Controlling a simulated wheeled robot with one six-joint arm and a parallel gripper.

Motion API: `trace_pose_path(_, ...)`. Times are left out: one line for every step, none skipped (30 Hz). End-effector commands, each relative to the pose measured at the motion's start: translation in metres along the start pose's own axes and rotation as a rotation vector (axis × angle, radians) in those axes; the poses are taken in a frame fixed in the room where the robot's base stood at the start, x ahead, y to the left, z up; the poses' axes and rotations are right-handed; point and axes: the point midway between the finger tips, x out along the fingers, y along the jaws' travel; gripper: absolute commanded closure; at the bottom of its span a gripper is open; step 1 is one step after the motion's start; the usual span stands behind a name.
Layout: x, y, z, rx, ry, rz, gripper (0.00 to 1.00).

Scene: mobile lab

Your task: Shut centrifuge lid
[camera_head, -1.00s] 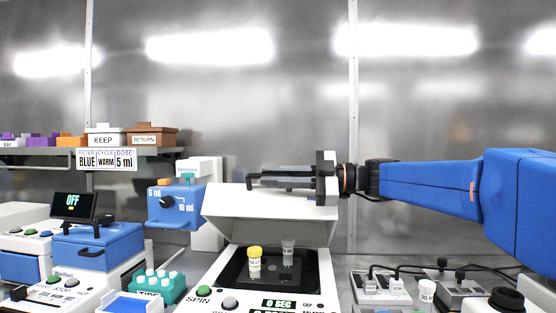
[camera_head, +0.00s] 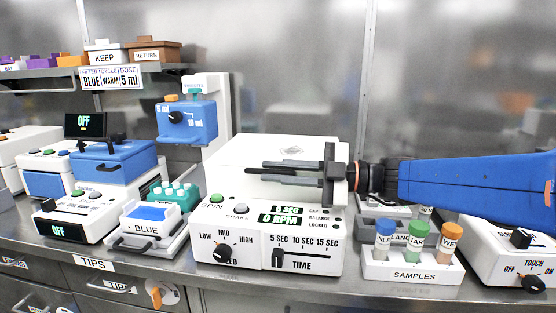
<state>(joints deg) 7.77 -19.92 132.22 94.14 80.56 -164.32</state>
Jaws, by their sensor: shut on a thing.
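The white centrifuge (camera_head: 328,240) stands in the middle of the bench, its panel reading 0 SEC and 0 RPM. Its lid (camera_head: 240,150) is down flat over the bowl, and I see no clear gap at its edge. The tubes inside are hidden by the lid. My gripper (camera_head: 257,171) reaches in from the right, its dark fingers pointing left along the lid's front part. It is shut on the lid, though the exact contact is hard to see. Whether the LOCKED lamp is lit is too small to tell.
A samples rack (camera_head: 412,272) with several capped tubes stands close to the right of the centrifuge. A white switch box (camera_head: 505,255) is beyond it. On the left are a teal tips box (camera_head: 173,194), a blue tray unit (camera_head: 147,228) and a dosing device (camera_head: 187,122).

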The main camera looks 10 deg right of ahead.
Motion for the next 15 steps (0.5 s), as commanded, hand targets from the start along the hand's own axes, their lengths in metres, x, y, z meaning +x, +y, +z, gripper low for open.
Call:
trace_pose_path(-0.0002,-0.0045,0.0031,0.002,-0.003,-0.003,1.0)
trace_pose_path(-0.0002,-0.0055,0.0035,0.0,-0.004,-0.004,1.0)
trace_pose_path(-0.0002,-0.0066,0.0039,-0.002,-0.004,-0.004,1.0)
trace_pose_path(-0.0002,-0.0074,0.0043,-0.003,-0.004,-0.005,1.0)
trace_pose_path(-0.0002,-0.008,0.0046,-0.003,-0.004,-0.005,1.0)
trace_pose_path(-0.0002,-0.0088,0.0049,-0.003,-0.004,-0.006,1.0)
trace_pose_path(-0.0001,-0.0093,0.0051,-0.003,-0.005,-0.007,1.0)
trace_pose_path(-0.0001,-0.0097,0.0053,-0.003,-0.005,-0.008,1.0)
trace_pose_path(-0.0001,-0.01,0.0055,-0.002,-0.005,-0.009,1.0)
trace_pose_path(-0.0001,-0.0101,0.0055,-0.002,-0.005,-0.009,1.0)
trace_pose_path(-0.0001,-0.0102,0.0056,-0.002,-0.005,-0.01,1.0)
trace_pose_path(-0.0001,-0.0103,0.0056,-0.001,-0.005,-0.01,1.0)
trace_pose_path(0.0,-0.0103,0.0057,-0.001,-0.005,-0.01,1.0)
trace_pose_path(0.0,-0.0103,0.0057,-0.001,-0.005,-0.01,1.0)
trace_pose_path(0.0,-0.0103,0.0058,-0.001,-0.005,-0.01,0.82)
